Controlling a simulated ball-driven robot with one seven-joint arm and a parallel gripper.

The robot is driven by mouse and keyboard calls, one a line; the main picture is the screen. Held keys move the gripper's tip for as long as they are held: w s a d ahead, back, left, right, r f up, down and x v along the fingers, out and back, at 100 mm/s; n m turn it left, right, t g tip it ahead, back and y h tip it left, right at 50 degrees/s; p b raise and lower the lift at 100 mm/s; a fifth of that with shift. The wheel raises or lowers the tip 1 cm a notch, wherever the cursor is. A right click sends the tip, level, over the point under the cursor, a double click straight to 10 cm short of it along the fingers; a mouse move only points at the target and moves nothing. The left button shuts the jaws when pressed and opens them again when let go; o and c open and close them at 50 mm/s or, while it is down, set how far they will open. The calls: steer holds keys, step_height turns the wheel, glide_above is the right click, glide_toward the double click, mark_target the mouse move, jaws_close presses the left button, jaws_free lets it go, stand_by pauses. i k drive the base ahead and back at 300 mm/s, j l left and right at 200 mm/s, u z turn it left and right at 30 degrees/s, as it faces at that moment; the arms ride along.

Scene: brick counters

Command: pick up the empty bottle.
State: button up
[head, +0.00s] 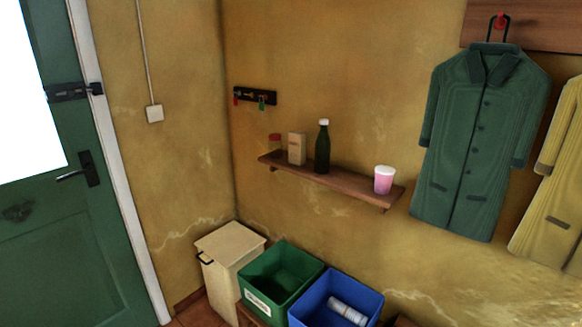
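A dark green bottle (322,150) with a white cap stands upright on a brown wooden wall shelf (345,184). It stands between a tan carton (297,148) on its left and a pink and white cup (384,180) on its right. I cannot tell from here whether the bottle is empty. My gripper is not in the head view.
Below the shelf stand a cream lidded bin (230,246), a green crate (282,275) and a blue crate (335,298) holding a whitish roll (348,312). A small red-topped item (274,140) sits at the shelf's left end. A green coat (478,140) hangs to the right.

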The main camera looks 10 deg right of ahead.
mark_target(323, 144)
steer(key=i+j+z, duration=0.5)
steer(key=i+j, duration=0.15)
steer(key=j, duration=0.2)
steer(key=i+j+z, duration=0.1)
steer(key=j, duration=0.25)
steer(key=i+j+z, duration=0.25)
steer(key=i+j, duration=0.15)
steer(key=j, duration=0.3)
